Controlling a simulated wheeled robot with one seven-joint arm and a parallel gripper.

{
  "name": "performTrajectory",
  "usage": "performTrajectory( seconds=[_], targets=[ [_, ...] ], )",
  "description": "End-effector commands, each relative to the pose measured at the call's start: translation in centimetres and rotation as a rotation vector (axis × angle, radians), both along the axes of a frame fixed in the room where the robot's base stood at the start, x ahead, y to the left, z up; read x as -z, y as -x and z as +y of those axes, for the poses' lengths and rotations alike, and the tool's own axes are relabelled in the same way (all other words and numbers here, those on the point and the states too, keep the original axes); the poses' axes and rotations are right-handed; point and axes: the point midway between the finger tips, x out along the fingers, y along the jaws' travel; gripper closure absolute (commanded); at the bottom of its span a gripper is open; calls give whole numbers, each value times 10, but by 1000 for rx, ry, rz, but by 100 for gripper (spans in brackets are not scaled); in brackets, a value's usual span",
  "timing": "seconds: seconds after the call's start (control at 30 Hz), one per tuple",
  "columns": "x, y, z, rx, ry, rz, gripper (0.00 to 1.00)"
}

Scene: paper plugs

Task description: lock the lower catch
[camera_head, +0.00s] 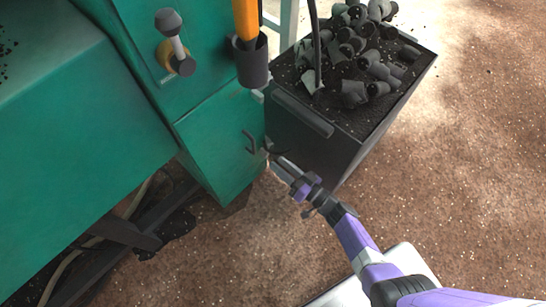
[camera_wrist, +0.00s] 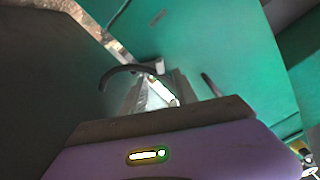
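The green cabinet door (camera_head: 222,140) appears closed at the front of the green machine, with a dark bar handle (camera_head: 249,141) near its right edge. The lower catch (camera_head: 267,147) is small at that edge, mostly hidden by my gripper (camera_head: 275,157). In the wrist view a dark curved lever (camera_wrist: 122,74), seemingly part of this catch, arcs left from a pale fitting (camera_wrist: 159,67) on the green edge. My gripper's fingertips (camera_wrist: 160,90) are right at it; contact is unclear. Glare hides the gap between the fingers. The door handle (camera_wrist: 211,84) shows right of them.
A dark bin (camera_head: 320,150) full of grey pipe-like pieces (camera_head: 365,50) stands close to the right of the door. An orange-handled tool sits in a dark holder (camera_head: 252,62) above the door. The speckled brown floor (camera_head: 460,170) is clear at the right.

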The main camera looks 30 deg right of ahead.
Motion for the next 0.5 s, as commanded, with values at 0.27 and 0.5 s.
performTrajectory(
  seconds=[0.27,0.5],
  targets=[
    [1,-35,12,-2,0,-3,65],
    [0,-42,13,1,0,0,65]
  ],
)
